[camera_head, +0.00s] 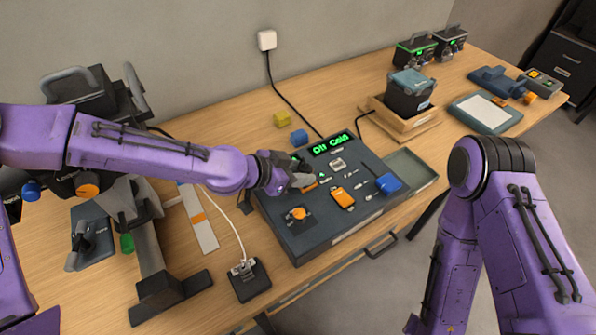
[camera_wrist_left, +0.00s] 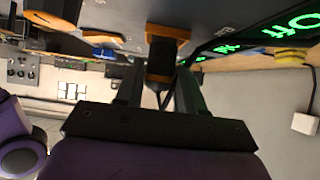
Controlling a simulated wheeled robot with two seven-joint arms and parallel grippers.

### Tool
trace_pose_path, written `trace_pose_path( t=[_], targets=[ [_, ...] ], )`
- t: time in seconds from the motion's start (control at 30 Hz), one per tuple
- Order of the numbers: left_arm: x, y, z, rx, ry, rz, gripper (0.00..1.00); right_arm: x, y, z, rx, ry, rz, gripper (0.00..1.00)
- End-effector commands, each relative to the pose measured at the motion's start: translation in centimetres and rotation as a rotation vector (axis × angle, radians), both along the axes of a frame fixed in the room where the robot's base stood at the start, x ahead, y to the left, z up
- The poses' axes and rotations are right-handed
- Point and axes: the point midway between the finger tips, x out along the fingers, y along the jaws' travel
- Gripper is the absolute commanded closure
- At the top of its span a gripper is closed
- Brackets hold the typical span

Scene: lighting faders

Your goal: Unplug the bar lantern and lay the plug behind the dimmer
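The dimmer (camera_head: 345,225) is a dark console on the wooden desk, with a green display (camera_head: 331,143) reading "Off Cold". My left gripper (camera_head: 308,182) is low over its back left part. In the left wrist view, the two dark fingers (camera_wrist_left: 161,80) flank a black plug (camera_wrist_left: 162,58) with an orange band, close against both sides. A dark cord runs from the plug. In the head view the gripper mostly hides this plug. I cannot tell which object is the bar lantern. My right gripper is out of view.
Yellow (camera_head: 282,119) and blue (camera_head: 299,137) blocks lie behind the dimmer, near a black cord from the wall socket (camera_head: 267,40). A wooden tray (camera_head: 410,128) holds a dark box to the right. A black box (camera_head: 249,280) with a pale cord stands front left.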

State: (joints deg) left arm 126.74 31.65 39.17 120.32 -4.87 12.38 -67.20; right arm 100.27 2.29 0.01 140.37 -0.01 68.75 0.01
Motion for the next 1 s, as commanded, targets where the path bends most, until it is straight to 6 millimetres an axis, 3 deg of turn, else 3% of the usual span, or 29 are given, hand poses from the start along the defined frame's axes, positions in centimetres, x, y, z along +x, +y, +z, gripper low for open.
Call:
trace_pose_path(
  t=[0.47,1.0],
  targets=[
    [0.1,0.0,0.5,-0.001,-0.002,0.002,0.99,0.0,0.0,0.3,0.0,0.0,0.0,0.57],
    [0.0,0.0,3.6,0.0,-0.001,0.002,0.99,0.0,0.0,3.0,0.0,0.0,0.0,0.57]
  ],
)
